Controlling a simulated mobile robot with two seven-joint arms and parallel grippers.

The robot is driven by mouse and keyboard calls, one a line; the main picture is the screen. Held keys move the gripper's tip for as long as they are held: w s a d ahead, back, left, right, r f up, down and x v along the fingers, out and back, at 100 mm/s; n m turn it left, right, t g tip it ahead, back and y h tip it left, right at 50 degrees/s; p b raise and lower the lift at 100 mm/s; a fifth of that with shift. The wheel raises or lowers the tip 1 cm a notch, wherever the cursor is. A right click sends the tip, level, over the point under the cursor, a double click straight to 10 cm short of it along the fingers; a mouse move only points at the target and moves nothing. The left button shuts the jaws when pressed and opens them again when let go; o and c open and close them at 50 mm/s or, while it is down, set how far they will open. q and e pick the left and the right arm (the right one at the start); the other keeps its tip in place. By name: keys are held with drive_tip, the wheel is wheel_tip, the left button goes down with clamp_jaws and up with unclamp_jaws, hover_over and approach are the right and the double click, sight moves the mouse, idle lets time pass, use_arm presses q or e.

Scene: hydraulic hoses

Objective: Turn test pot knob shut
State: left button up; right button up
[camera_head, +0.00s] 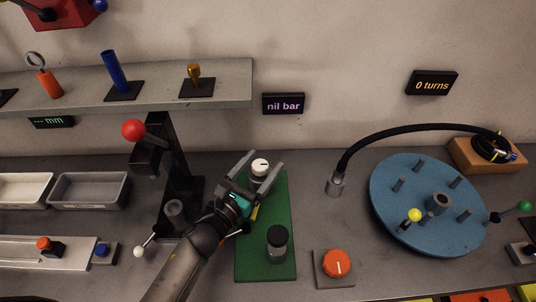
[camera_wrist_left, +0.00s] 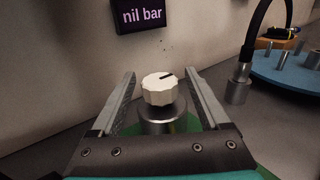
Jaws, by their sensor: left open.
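The white knob (camera_head: 260,166) with a dark pointer line sits on top of a grey metal pot at the back of the green mat (camera_head: 265,267). In the left wrist view the knob (camera_wrist_left: 160,88) stands upright between the spread fingers, with gaps on both sides. My left gripper (camera_head: 260,164) is open around the knob, and its fingers do not appear to touch it. In the wrist view the pointer line runs towards the upper right. The display (camera_head: 283,103) on the wall reads "nil bar". My right gripper is not in view.
A dark-capped jar (camera_head: 277,243) stands at the front of the green mat. An orange knob (camera_head: 336,263) is to its right. A blue disc (camera_head: 405,225) with pegs and a black hose (camera_head: 420,127) is further right. A lever with a red ball (camera_head: 133,130) stands left.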

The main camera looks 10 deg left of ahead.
use_arm(q)
drive_tip(key=shift+x, duration=1.4)
drive_tip(key=shift+c, duration=0.2)
clamp_jaws()
